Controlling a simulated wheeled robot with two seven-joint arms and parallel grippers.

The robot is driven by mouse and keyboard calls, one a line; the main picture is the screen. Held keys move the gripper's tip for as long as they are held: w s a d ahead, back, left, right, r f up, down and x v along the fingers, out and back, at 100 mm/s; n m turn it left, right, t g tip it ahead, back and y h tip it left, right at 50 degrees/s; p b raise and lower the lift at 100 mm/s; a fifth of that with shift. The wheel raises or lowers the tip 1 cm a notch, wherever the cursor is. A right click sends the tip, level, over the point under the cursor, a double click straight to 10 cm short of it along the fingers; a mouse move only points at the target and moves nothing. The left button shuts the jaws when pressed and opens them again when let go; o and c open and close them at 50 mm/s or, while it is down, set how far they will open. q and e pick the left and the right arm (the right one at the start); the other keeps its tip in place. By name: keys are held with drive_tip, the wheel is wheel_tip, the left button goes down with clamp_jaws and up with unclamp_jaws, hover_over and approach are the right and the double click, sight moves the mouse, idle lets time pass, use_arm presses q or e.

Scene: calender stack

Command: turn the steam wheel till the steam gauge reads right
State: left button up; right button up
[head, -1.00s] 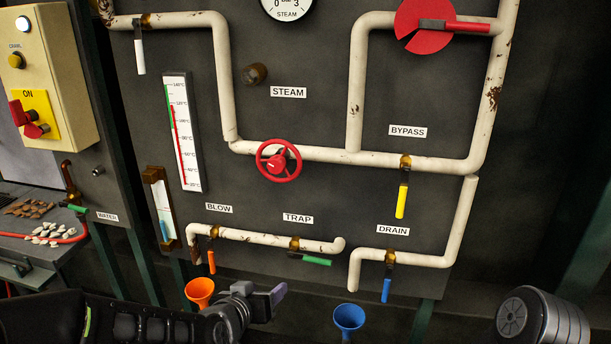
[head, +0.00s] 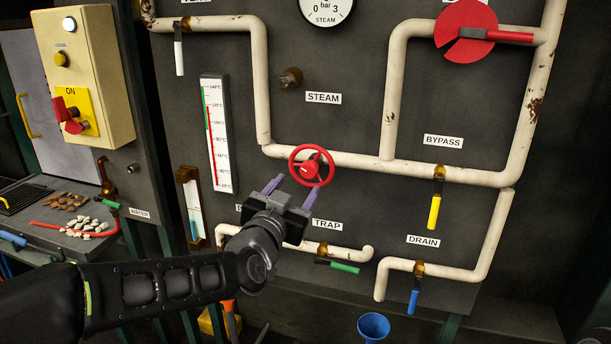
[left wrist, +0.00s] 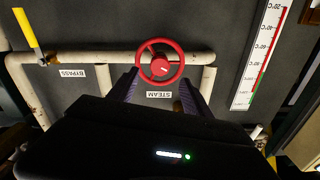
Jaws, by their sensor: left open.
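The red steam wheel (head: 311,165) sits on the white pipe on the dark panel, below the STEAM label. It also shows in the left wrist view (left wrist: 160,61), beyond and between my two fingers. The steam gauge (head: 325,9) is cut off by the top edge of the head view; its 0, 3 and the word STEAM show, but its needle does not. My left gripper (head: 292,192) is open and empty, just below and left of the wheel in the head view, with its purple fingers pointing towards it. I cannot tell whether they touch. My right gripper is not in view.
A yellow bypass lever (head: 434,212) and a blue drain lever (head: 413,301) hang at the right. A green trap lever (head: 345,268) lies below the wheel. A tall thermometer (head: 216,133) stands left. A red disc (head: 465,32) with a handle is at upper right.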

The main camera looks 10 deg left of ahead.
sight(307, 172)
use_arm(q)
drive_tip(key=w, duration=0.3)
drive_tip(key=w+p, duration=0.1)
drive_tip(key=w, duration=0.2)
drive_tip(key=shift+w+d, duration=0.2)
drive_tip(key=shift+w, duration=0.1)
clamp_jaws()
